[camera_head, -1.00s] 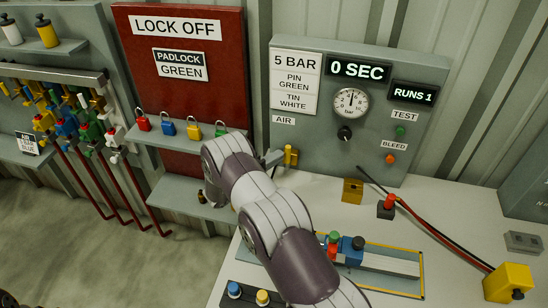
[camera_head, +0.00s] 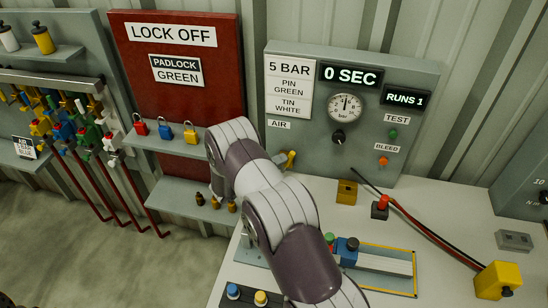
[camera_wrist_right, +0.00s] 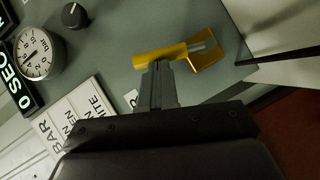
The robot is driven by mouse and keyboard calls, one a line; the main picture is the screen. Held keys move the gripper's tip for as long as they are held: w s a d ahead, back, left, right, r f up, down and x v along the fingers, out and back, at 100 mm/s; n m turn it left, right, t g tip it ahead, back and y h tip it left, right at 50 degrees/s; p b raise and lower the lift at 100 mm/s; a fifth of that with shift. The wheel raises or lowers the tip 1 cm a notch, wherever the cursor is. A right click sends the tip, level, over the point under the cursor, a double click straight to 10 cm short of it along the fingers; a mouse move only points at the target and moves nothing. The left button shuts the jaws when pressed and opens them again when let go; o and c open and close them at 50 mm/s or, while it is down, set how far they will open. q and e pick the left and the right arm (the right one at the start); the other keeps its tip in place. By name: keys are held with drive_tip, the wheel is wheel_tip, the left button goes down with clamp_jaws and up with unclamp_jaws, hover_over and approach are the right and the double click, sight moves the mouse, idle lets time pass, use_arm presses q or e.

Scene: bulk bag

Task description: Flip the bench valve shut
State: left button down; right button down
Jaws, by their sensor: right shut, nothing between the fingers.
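The bench valve shows a yellow handle (camera_head: 291,157) beside the AIR label on the grey panel. My left gripper is out of view.

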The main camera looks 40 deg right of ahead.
drive_tip(key=shift+s+d+r+m+t+y+p, duration=0.1)
drive_tip(key=shift+s+d+m+t+y+p, duration=0.3)
drive_tip(key=shift+s+d+m+y+p, duration=0.55)
drive_tip(key=s+f+m+t+y+b, duration=0.1)
drive_tip(key=b, duration=0.1)
drive_tip(key=s+d+f+m+t+y+b, duration=0.1)
drive_tip(key=m+y+b, duration=0.1)
drive_tip(key=s+d+f+m+t+y+b, duration=0.1)
drive_tip(key=f+m+b, duration=0.1)
drive_tip(key=shift+s+d+m+t, duration=0.25)
drive_tip(key=shift+s+t, duration=0.05)
drive_tip(key=shift+r, duration=0.1)
